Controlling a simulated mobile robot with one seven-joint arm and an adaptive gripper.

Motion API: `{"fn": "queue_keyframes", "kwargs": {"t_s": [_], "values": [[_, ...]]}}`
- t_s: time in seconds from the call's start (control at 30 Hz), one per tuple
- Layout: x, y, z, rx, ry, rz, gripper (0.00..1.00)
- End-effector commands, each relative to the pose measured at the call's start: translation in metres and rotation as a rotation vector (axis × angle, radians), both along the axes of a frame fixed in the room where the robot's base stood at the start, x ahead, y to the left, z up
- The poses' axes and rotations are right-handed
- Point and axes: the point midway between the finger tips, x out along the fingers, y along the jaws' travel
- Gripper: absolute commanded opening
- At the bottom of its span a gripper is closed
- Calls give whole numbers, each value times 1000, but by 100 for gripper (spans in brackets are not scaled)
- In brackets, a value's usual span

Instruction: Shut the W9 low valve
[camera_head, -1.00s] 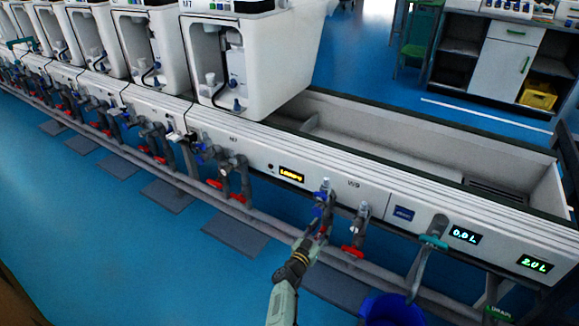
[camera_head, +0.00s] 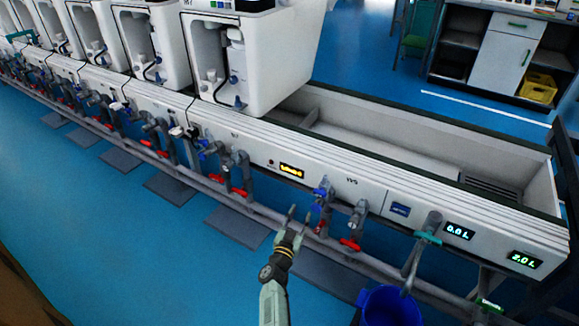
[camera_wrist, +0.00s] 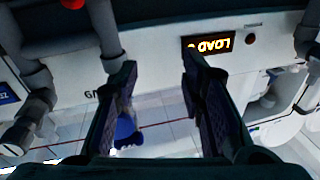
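The W9 label (camera_head: 351,181) is on the white panel right of the lit display. Below it are two grey valve pipes. The left pipe has a blue handle (camera_head: 321,192) high up and a small red part (camera_head: 319,229) lower down. The right pipe (camera_head: 357,212) has a red low handle (camera_head: 350,244). My gripper (camera_head: 298,215) is open and empty, just left of the left pipe. In the wrist view, which is upside down, my open fingers (camera_wrist: 158,62) point at the panel, with a blue handle (camera_wrist: 126,130) beyond the left finger. A red handle (camera_wrist: 72,4) is cut off at the top edge.
The display (camera_head: 291,170) is left of the pipes. A blue bucket (camera_head: 390,308) stands at lower right, below a teal-handled tap (camera_head: 428,237). A grey rail (camera_head: 270,212) runs low along the bench.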

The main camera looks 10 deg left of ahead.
Motion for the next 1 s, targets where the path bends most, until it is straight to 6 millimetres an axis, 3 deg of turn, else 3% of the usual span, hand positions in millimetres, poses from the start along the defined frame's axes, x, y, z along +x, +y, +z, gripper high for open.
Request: {"fn": "queue_keyframes", "kwargs": {"t_s": [0.5, 0.8, 1.0], "values": [[37, 27, 96, 26, -76, 190, 37], [47, 38, 152, 18, -96, 289, 37], [49, 41, 175, 8, -97, 326, 37]]}}
